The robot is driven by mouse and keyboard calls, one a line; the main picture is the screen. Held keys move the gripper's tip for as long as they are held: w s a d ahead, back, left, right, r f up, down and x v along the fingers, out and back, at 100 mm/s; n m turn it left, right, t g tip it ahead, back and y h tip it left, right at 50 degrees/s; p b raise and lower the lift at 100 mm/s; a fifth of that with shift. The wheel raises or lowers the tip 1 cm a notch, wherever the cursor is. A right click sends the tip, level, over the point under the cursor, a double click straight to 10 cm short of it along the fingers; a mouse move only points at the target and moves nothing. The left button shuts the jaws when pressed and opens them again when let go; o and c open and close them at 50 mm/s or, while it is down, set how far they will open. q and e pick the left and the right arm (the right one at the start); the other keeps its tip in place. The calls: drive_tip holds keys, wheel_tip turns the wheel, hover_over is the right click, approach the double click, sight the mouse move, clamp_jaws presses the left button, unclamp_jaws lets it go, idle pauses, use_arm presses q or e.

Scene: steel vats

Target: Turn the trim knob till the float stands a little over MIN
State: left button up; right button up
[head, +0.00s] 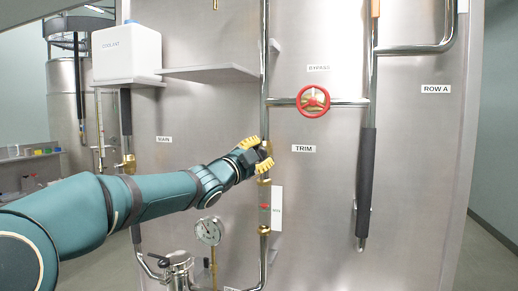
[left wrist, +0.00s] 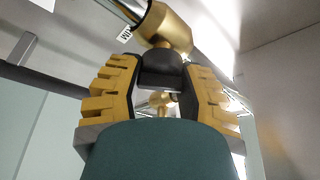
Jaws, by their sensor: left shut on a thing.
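My left gripper (head: 262,157) is shut on the trim knob, in front of the brass valve on the vertical steel pipe. The fingers mostly hide the knob in the head view. In the left wrist view the dark knob (left wrist: 160,68) sits between the yellow-padded fingers (left wrist: 160,95), with the brass valve body (left wrist: 168,28) behind it. The TRIM label (head: 304,148) is just right of the gripper. Below, the red float (head: 264,206) shows in the sight tube, roughly level with or slightly above the small MIN lettering (head: 277,212) on the white plate. My right gripper is out of view.
A red handwheel (head: 313,101) sits on the cross pipe, up and right. A pressure gauge (head: 209,230) stands below my left forearm. A white coolant canister (head: 126,54) rests on a shelf at upper left. A dark-sleeved pipe (head: 366,180) hangs at right.

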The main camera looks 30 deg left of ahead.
use_arm(q)
drive_tip(key=o, duration=1.2)
drive_tip(key=v, duration=1.2)
